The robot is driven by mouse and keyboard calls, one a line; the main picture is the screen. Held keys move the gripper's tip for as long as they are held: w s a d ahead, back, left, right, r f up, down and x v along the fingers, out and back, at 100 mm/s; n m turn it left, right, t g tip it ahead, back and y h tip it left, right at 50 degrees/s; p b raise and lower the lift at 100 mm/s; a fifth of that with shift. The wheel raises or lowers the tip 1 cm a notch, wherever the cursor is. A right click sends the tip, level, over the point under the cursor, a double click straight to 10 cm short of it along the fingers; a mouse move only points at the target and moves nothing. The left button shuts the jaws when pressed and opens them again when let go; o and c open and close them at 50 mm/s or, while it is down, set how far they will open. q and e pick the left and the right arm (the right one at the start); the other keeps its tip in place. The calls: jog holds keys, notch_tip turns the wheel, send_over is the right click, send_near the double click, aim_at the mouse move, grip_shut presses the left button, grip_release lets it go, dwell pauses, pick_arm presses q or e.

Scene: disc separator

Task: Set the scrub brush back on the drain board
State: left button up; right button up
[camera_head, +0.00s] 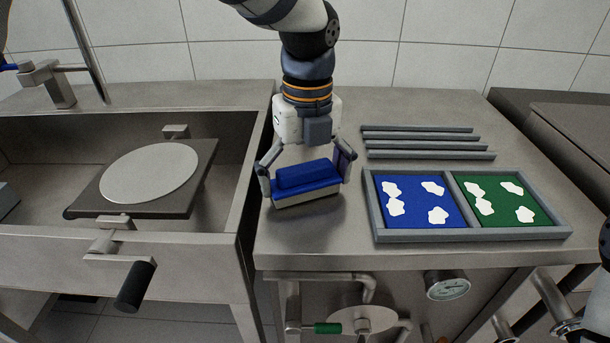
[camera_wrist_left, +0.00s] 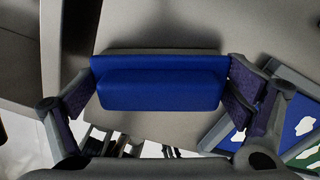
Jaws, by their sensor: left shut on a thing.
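The scrub brush (camera_head: 306,181) has a blue block with a raised blue grip and a pale underside. My left gripper (camera_head: 308,182) points down and is shut on it, one finger at each end. The brush is level, over the bare steel top left of the tray; I cannot tell whether it touches the surface. In the left wrist view the brush (camera_wrist_left: 160,82) spans between the fingers. No part is labelled as the drain board; the steel top (camera_head: 350,238) beside the sink looks like it. My right gripper is not in view.
A tray (camera_head: 374,236) with blue and green panels holding white pieces lies close on the right. Several grey bars (camera_head: 420,142) lie behind it. The sink (camera_head: 245,170) with a round disc (camera_head: 150,173) on a dark plate is at left. A gauge (camera_head: 447,285) sits below the front edge.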

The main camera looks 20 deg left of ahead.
aim_at(307, 166)
pick_arm(q)
jog(key=o, duration=1.6)
jog(key=shift+f, duration=0.1)
notch_tip(307, 166, up, 12)
jog(key=shift+w+d+r, duration=0.1)
jog(key=shift+r, duration=0.1)
